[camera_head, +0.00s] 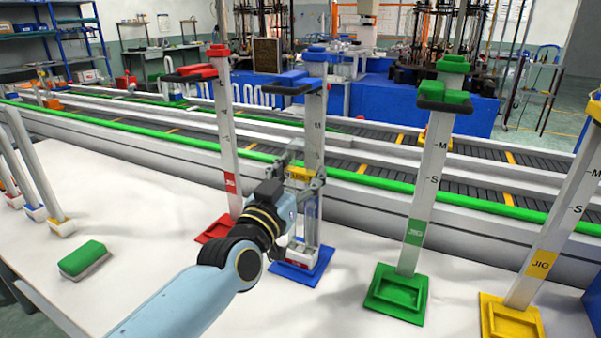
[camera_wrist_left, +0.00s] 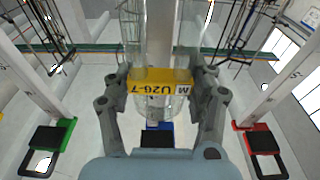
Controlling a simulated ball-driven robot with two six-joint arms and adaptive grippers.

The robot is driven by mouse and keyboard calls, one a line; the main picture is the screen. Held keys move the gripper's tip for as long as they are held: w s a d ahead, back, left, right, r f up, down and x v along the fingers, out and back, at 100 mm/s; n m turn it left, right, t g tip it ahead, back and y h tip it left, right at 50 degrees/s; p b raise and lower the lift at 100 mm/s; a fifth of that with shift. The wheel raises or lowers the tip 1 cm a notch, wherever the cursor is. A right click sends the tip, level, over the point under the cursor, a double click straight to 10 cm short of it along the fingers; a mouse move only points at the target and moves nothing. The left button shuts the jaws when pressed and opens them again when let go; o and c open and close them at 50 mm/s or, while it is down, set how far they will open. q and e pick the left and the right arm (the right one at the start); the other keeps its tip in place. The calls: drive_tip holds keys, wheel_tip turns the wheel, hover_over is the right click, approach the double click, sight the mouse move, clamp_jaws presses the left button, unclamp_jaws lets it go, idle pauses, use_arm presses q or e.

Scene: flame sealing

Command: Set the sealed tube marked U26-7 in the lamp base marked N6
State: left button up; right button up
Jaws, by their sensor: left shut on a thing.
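My left gripper (camera_head: 300,180) is shut on a clear tube (camera_head: 309,212) that stands upright in front of the blue jig. Its yellow band reads U26-7 and M, upside down in the left wrist view (camera_wrist_left: 161,88). The tube's rounded, closed end shows there against the blue jig's clamp (camera_wrist_left: 157,126). A small white base with a red label (camera_head: 297,259) stands in the blue jig's foot, under the tube. I cannot tell whether the tube touches it. Several white bases stand at the far left, among them a yellow-marked one (camera_head: 62,228). No N6 is readable.
The blue jig's foot (camera_head: 302,275) stands between the red jig (camera_head: 226,165) and green jig (camera_head: 415,235); a yellow jig (camera_head: 545,262) is at right. A green-topped block (camera_head: 83,258) lies on the white table (camera_head: 140,210). A conveyor (camera_head: 380,155) runs behind.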

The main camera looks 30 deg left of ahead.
idle(0.3)
use_arm(q)
drive_tip(key=o, duration=1.3)
drive_tip(key=shift+f, duration=0.1)
drive_tip(key=s, duration=0.4)
drive_tip(key=s+f, duration=0.1)
drive_tip(key=s, duration=0.7)
drive_tip(key=shift+d+f, duration=0.35)
